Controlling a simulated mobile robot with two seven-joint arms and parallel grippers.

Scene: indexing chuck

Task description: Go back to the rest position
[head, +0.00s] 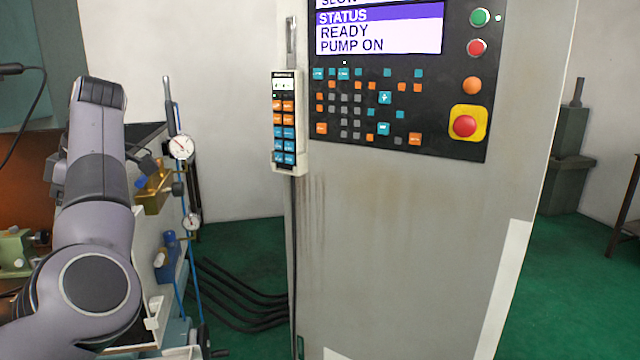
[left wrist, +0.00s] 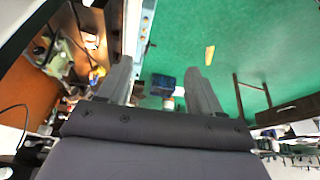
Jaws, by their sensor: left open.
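My left gripper (left wrist: 158,68) is open in the left wrist view, with its two grey fingers well apart. Nothing is held between them; green floor and distant, blurred items show behind the gap. In the head view my left arm rises at the left side, bent, and its gripper cannot be made out there. My right gripper is in neither view.
A grey control cabinet (head: 400,240) stands ahead with a lit screen (head: 380,32), buttons and a red emergency stop (head: 464,126). A handheld pendant (head: 284,125) hangs on its left edge. Dial gauges (head: 181,147) stand close beside my left arm. Green floor is open at right.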

